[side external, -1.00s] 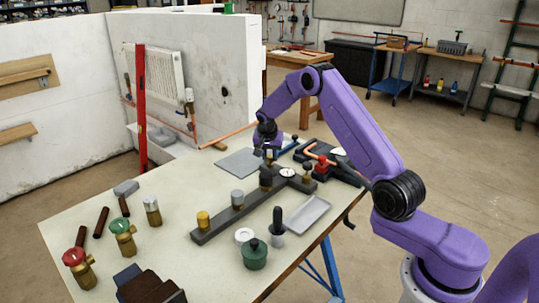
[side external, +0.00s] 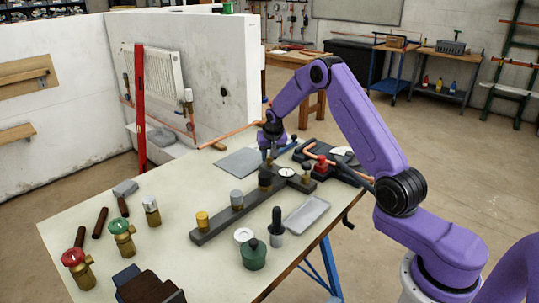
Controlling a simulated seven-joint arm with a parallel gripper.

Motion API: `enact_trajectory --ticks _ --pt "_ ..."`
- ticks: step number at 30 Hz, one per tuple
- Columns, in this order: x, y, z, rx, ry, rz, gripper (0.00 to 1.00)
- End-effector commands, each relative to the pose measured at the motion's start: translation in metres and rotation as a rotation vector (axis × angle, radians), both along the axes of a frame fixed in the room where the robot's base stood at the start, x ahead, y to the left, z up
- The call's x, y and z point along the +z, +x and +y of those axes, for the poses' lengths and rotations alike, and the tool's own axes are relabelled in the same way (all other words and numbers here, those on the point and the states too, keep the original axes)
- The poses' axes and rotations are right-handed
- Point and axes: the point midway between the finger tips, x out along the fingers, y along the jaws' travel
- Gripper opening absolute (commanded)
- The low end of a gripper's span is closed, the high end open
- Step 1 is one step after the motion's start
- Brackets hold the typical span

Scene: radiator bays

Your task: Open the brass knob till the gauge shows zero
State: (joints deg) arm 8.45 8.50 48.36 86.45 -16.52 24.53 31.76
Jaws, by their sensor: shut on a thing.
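A dark manifold bar (side external: 220,224) lies diagonally across the bench, with several knobs standing on it. A round white-faced gauge (side external: 287,172) sits near its far end; its needle is too small to read. My gripper (side external: 270,153) points down at the far end of the bar, just left of and behind the gauge. It is shut on a small knob there, which looks brass, though the fingers and a black knob (side external: 265,179) in front hide most of it. A yellow knob (side external: 202,219), a grey knob (side external: 237,198) and another brass-coloured knob (side external: 306,171) stand clear of my gripper.
A grey tray (side external: 308,213), a green pot (side external: 253,257) and a dark-handled brush (side external: 277,225) stand right of the bar. Valves with red (side external: 74,258) and green (side external: 119,227) caps stand at the left. A red clamp (side external: 321,165) and copper pipe lie beyond the gauge.

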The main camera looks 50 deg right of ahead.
Motion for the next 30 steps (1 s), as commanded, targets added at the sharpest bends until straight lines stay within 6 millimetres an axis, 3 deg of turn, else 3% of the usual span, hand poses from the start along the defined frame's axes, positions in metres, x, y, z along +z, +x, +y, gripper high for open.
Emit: enact_trajectory --ticks 6,7,9,20,30 --pt "0.0 -0.001 0.001 0.0 0.002 0.004 0.01" --pt "0.0 -0.001 0.001 0.0 0.002 0.004 0.41" --pt "0.0 0.0 0.001 0.0 0.001 0.003 0.56" --pt "0.004 -0.001 0.001 -0.001 0.0 0.0 0.56" --pt "0.052 -0.017 0.012 -0.002 0.0 -0.004 0.56"
